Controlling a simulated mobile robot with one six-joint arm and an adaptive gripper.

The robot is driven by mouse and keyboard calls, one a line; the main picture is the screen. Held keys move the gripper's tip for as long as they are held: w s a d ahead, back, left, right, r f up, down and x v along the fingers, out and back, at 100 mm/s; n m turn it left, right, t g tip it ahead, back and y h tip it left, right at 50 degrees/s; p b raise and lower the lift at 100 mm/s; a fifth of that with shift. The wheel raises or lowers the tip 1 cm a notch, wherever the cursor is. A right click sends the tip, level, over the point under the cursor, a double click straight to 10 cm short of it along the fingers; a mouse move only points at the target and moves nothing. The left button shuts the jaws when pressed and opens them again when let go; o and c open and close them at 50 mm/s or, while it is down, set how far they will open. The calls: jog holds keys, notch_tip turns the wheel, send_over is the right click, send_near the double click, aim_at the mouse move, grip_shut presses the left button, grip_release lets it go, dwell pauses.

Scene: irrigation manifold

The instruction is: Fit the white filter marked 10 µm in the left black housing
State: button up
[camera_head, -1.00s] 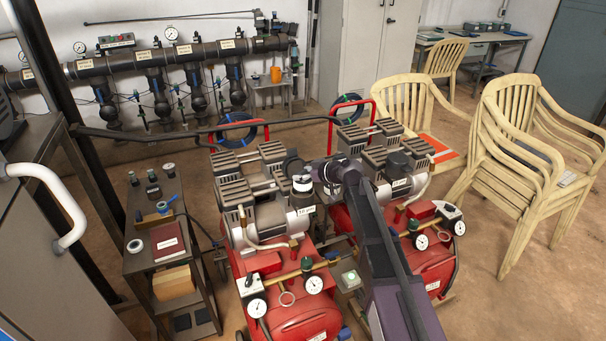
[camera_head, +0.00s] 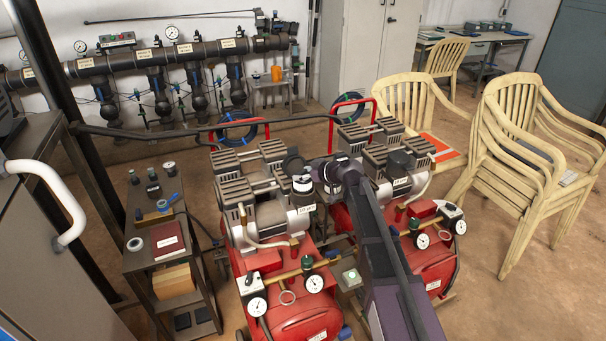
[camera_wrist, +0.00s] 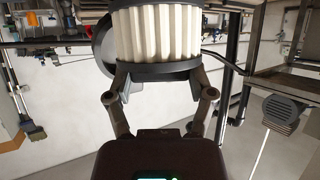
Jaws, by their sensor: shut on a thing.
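My gripper (camera_head: 318,180) is shut on a white filter (camera_head: 302,185) above the left red compressor. In the wrist view, the gripper (camera_wrist: 160,84) has its two fingers against the black end cap of the pleated white filter (camera_wrist: 158,36). No marking on it can be read from here. A round black part (camera_head: 293,162) shows just behind the filter; I cannot tell for sure whether it belongs to the left housing. The right black housing (camera_head: 401,162) sits on the right compressor. A white label (camera_head: 306,209) is just below the filter.
The left compressor (camera_head: 300,320) and right compressor (camera_head: 430,265) stand close together with gauges and hoses. A metal trolley (camera_head: 140,262) with small parts stands left. Stacked chairs (camera_head: 530,150) stand right. A pipe manifold (camera_head: 120,62) runs along the back wall. Open floor lies between.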

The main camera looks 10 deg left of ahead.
aim_at(304, 185)
jog(key=shift+d+f+b, duration=0.1)
jog(key=shift+f+b, duration=2.3)
jog(key=shift+b, duration=0.05)
dwell(1.9)
jog(key=o, duration=1.1)
jog(key=shift+r, duration=0.2)
jog(key=shift+r+p, duration=3.35)
jog(key=shift+p, duration=0.2)
